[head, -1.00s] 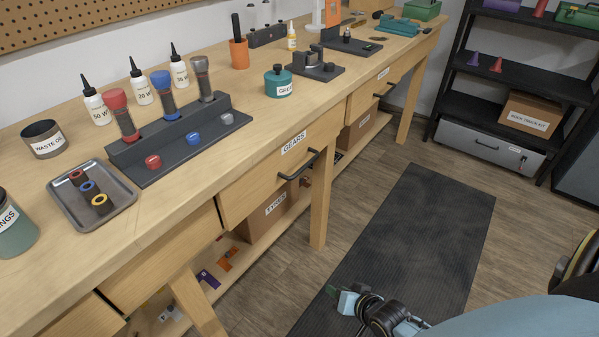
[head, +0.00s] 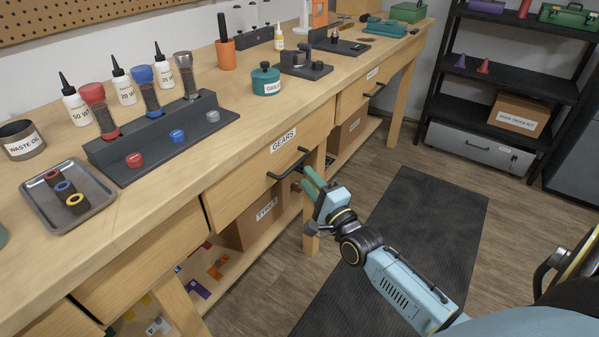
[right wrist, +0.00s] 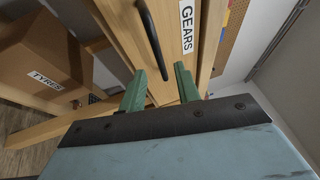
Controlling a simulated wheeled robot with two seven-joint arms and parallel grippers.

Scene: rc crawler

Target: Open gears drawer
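The gears drawer (head: 250,182) is a wooden front under the workbench with a white GEARS label and a dark bar handle (head: 287,164). It looks shut. My right gripper (head: 310,178) is just in front of the handle's right end, with its green fingers pointing at the drawer. The GEARS label (right wrist: 187,27) is at upper right there. My left gripper is not in view.
A cardboard TYRES box (head: 262,212) stands on the shelf below the drawer. A bench leg (head: 313,200) is beside my right gripper. The bench top holds bottles, a tray (head: 68,196) and a grease pot (head: 266,80). The floor mat (head: 420,235) is clear.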

